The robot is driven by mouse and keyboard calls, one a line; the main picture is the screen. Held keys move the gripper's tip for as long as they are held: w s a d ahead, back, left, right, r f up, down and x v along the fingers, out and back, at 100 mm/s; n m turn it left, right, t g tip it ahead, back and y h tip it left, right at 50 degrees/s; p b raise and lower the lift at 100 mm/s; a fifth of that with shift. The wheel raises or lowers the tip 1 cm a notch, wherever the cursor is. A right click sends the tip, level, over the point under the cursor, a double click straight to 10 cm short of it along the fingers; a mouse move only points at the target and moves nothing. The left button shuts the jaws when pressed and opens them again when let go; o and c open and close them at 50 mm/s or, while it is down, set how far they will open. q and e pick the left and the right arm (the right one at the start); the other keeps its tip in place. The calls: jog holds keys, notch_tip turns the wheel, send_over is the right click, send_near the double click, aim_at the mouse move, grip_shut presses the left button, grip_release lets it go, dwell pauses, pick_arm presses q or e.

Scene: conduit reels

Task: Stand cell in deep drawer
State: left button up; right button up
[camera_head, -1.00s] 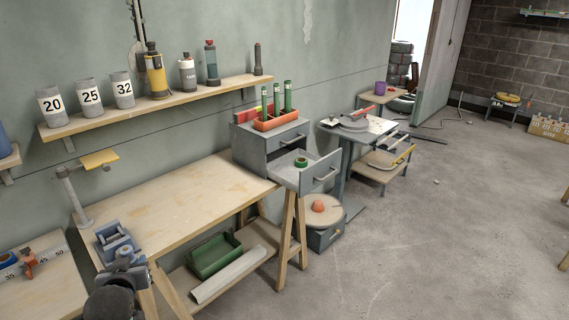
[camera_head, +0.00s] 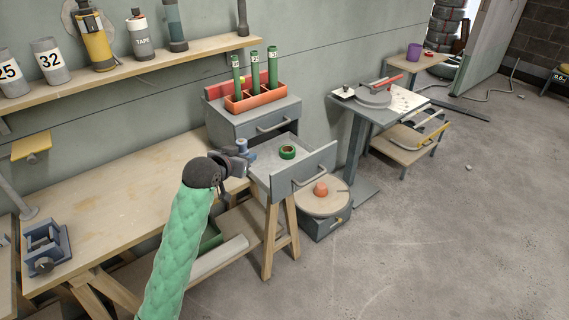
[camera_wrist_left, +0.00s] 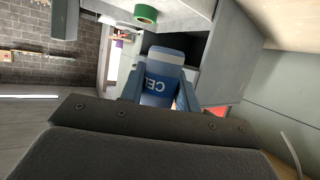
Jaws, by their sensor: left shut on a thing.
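My left gripper (camera_head: 236,158) is shut on a blue cell (camera_wrist_left: 158,78) with white lettering. The cell also shows small in the head view (camera_head: 242,146), at the left edge of the open grey drawer (camera_head: 318,166). The gripper holds it above or beside that edge; I cannot tell which. In the left wrist view the cell lies between the two blue fingers. A green tape roll (camera_head: 287,152) lies inside the open drawer and also shows in the wrist view (camera_wrist_left: 145,14). My right gripper is not in view.
The grey cabinet (camera_head: 238,126) has a shut upper drawer and carries an orange rack (camera_head: 250,101) with green tubes. A wooden workbench (camera_head: 130,205) is at left.

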pick_arm(q)
jog(key=w+d+r+m+g+h, duration=0.3)
jog(key=w+d+r+m+h, duration=0.3)
jog(key=d, duration=0.3)
jog(key=g+p, duration=0.1)
jog(key=p, duration=0.2)
send_over(276, 166)
jog(key=s, duration=0.4)
jog(key=shift+y, duration=0.4)
jog(key=f, duration=1)
jog(key=shift+s+f, duration=0.2)
jog(key=shift+f, duration=0.15)
jog(key=shift+f+p, duration=0.75)
jog(key=shift+f, duration=1.75)
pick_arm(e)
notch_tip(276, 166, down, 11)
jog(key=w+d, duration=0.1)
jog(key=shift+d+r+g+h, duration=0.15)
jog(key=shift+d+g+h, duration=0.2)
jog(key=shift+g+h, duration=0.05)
pick_arm(q)
jog(key=shift+f, duration=0.1)
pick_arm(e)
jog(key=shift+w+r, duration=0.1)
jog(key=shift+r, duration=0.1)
pick_arm(q)
jog(key=o, duration=1)
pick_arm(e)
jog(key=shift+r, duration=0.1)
